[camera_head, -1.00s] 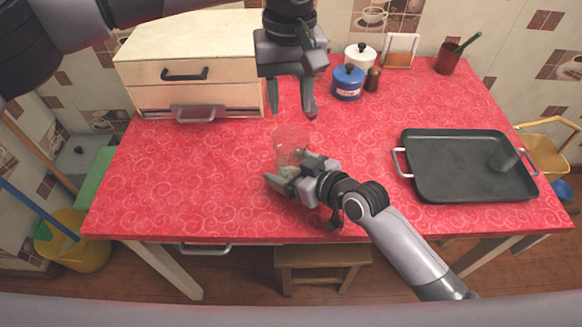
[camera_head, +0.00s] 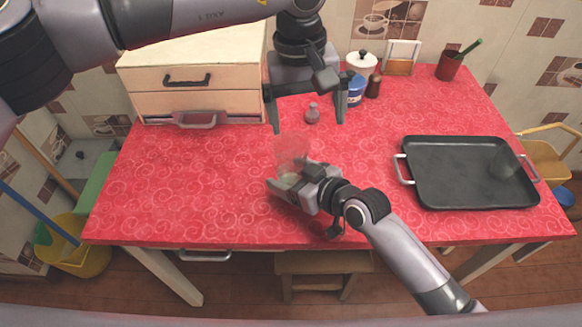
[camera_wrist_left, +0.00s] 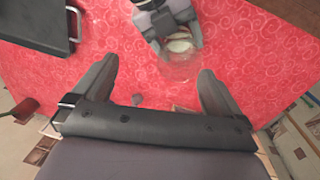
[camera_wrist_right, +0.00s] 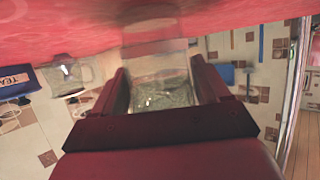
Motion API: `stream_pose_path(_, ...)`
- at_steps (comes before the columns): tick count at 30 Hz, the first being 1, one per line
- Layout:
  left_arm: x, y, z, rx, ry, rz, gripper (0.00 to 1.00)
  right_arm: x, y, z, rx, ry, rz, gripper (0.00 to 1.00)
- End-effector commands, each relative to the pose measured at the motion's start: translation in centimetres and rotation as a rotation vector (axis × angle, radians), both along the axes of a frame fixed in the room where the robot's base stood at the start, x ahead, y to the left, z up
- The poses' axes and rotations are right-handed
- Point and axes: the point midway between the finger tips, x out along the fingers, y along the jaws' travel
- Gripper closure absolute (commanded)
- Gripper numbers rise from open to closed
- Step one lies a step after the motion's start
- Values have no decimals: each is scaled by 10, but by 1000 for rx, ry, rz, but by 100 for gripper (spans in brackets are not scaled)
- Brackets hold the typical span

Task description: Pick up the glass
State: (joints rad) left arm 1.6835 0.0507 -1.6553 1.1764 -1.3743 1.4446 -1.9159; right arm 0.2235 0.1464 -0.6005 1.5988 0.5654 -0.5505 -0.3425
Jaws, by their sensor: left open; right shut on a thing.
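A clear glass (camera_head: 290,146) stands out above the jaws of my right gripper (camera_head: 290,176), low over the front middle of the red table. The gripper is shut on the glass. In the right wrist view the glass (camera_wrist_right: 160,73) sits between the fingers, with something pale inside its lower part. The left wrist view shows the glass (camera_wrist_left: 180,66) too. My left gripper (camera_head: 308,122) is open and empty, pointing down behind the held glass.
A small greyish-pink bottle (camera_head: 312,114) shows between the left gripper's fingers, apart from them. Behind are a blue canister (camera_head: 355,92), a white canister (camera_head: 361,62), a brown bottle (camera_head: 373,87) and a drawer box (camera_head: 190,76). The red table's (camera_head: 180,190) left front is clear.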

Motion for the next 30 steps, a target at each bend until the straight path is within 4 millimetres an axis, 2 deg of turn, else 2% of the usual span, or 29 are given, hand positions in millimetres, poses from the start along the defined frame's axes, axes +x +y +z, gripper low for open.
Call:
stream_pose_path(3, -17, -36, -16, -163, 29, -34, 0, 0, 0, -1, -1, 1, 0, 63)
stream_pose_path(7, -39, -80, -23, -383, 63, -52, 0, 0, -1, -1, -1, 1, 0, 63)
stream_pose_path(11, -61, -119, -20, -603, 100, -43, 0, 0, 0, -1, -1, 1, 0, 63)
stream_pose_path(15, -81, -154, -4, -841, 140, -3, 0, 0, -1, -1, -2, 2, 0, 63)
stream_pose_path(22, -100, -188, 35, -1216, 204, 129, 0, 0, -1, -1, -2, 2, 0, 63)
stream_pose_path(26, -102, -193, 60, -1414, 236, 242, 0, 0, -1, -1, -2, 2, 0, 63)
stream_pose_path(30, -99, -190, 83, -1610, 265, 395, 0, 0, -1, -1, -2, 2, 0, 63)
